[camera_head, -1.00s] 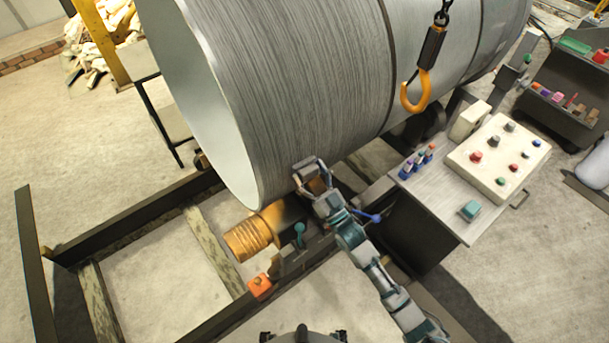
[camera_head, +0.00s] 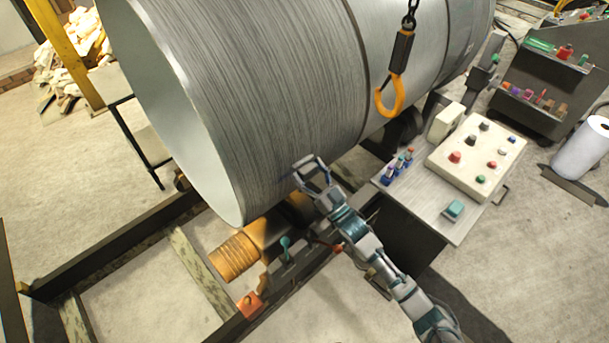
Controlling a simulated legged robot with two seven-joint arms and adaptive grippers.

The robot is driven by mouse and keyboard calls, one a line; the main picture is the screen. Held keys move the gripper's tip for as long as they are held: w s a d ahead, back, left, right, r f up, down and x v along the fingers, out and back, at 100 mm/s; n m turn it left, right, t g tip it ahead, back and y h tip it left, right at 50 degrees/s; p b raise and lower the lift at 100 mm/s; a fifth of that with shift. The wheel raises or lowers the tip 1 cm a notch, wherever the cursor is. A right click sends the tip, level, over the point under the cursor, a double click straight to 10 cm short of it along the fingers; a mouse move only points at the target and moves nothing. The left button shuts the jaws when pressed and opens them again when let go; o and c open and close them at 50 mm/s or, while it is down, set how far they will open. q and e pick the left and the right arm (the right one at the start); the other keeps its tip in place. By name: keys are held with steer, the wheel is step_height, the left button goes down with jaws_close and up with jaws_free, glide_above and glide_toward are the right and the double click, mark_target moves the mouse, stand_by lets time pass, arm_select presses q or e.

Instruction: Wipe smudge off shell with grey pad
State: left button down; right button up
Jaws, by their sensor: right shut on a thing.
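The shell (camera_head: 250,90) is a large grey brushed-metal cylinder lying across the upper middle of the head view, its open end facing left. My right gripper (camera_head: 310,172) is at the lower front side of the shell, fingers against or very close to its surface. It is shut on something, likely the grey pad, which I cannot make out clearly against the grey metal. A faint dark bluish patch shows on the shell just left of the fingers; I cannot tell whether it is the smudge or shadow. My left gripper is not in view.
An orange hook (camera_head: 390,95) hangs before the shell. An orange ribbed roller (camera_head: 235,257) and dark frame beams lie below. A control box (camera_head: 477,150) with coloured buttons stands on a bench (camera_head: 445,208) to the right. A dark tool rack (camera_head: 535,95) stands beyond.

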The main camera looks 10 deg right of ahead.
mark_target(269, 183)
steer(key=shift+s+a+r+p, duration=0.1)
steer(key=shift+s+a+p, duration=0.65)
steer(key=shift+a, duration=0.45)
steer(key=shift+s+a+p, duration=0.55)
steer(key=shift+s+a, duration=0.4)
steer(key=shift+a, duration=0.25)
steer(key=shift+s+a+p, duration=0.45)
steer(key=shift+s+a, duration=0.4)
steer(key=shift+a, duration=0.3)
steer(key=shift+s+a+p, duration=0.4)
steer(key=shift+s+a, duration=0.4)
steer(key=shift+a, duration=0.3)
steer(key=shift+s+d+p, duration=0.35)
steer(key=shift+s+p, duration=0.1)
steer(key=shift+s, duration=0.05)
steer(key=shift+s+d+f+p, duration=0.1)
steer(key=shift+s+d+p, duration=0.35)
steer(key=shift+s+d, duration=0.4)
steer(key=shift+s+d+f+p, duration=0.1)
steer(key=shift+s+d+p, duration=0.4)
steer(key=shift+s, duration=0.5)
